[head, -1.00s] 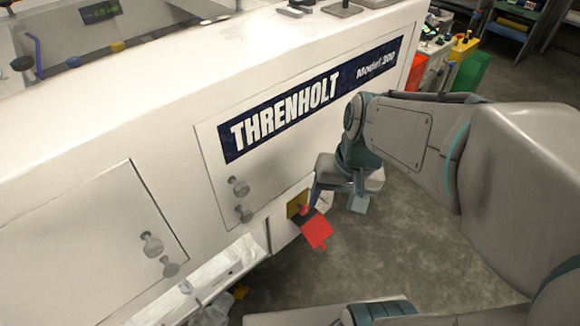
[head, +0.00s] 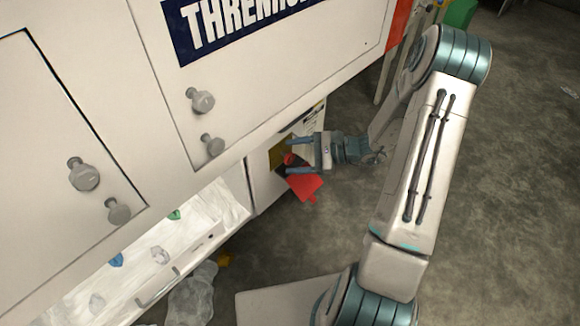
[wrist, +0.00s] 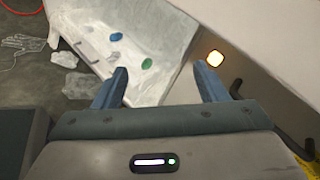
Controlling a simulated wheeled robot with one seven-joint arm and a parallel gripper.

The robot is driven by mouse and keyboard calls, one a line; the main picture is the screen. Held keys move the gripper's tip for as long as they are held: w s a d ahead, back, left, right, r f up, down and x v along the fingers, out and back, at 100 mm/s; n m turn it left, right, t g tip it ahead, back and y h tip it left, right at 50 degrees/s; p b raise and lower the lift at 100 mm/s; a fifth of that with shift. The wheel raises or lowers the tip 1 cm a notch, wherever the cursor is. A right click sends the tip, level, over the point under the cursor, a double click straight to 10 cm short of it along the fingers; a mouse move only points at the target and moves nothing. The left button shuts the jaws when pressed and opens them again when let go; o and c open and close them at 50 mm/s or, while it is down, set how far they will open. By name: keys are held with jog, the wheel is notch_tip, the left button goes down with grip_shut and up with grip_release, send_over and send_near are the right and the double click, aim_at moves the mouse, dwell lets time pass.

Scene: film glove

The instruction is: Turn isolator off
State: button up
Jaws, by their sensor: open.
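The isolator shows in the head view as a yellow plate (head: 279,154) with a small red knob (head: 290,159) on the machine's lower side panel. A red tag (head: 306,186) hangs just below it. My gripper (head: 291,156) is at the isolator in the head view, its fingers open and pointing left, one above and one below the red knob. Whether the fingers touch it I cannot tell. The wrist view shows the open fingers (wrist: 161,70) with nothing between them; I cannot make out the knob there.
The white machine (head: 120,150) fills the left, with grey knobs (head: 84,174) on its panels. An open lower bay (head: 165,240) holds small coloured items. A clear bag (head: 192,295) lies on the floor.

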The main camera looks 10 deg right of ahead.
aim_at(291, 159)
jog(key=w+d+f+m+t+h+b, duration=0.1)
jog(key=w+d+f+m+t+b, duration=0.2)
jog(key=f, duration=0.4)
jog(key=w+d+f+m+t+h+b, duration=0.1)
jog(key=d+f+m+t+b, duration=0.15)
jog(key=f+m+t, duration=0.35)
jog(key=w+d+f+m+t+h+b, duration=0.1)
jog(key=d+f+m+h, duration=0.2)
jog(key=f, duration=0.5)
jog(key=shift+y, duration=0.6)
jog(key=b+x, duration=0.1)
jog(key=x, duration=0.3)
jog(key=b+x, duration=0.1)
jog(key=x, duration=0.4)
jog(key=d+b+x, duration=0.1)
jog(key=b+x, duration=0.1)
jog(key=x, duration=0.2)
jog(key=shift+w+a+r, duration=0.15)
jog(key=shift+w+r, duration=0.1)
jog(key=shift+w, duration=0.35)
jog(key=c, duration=1)
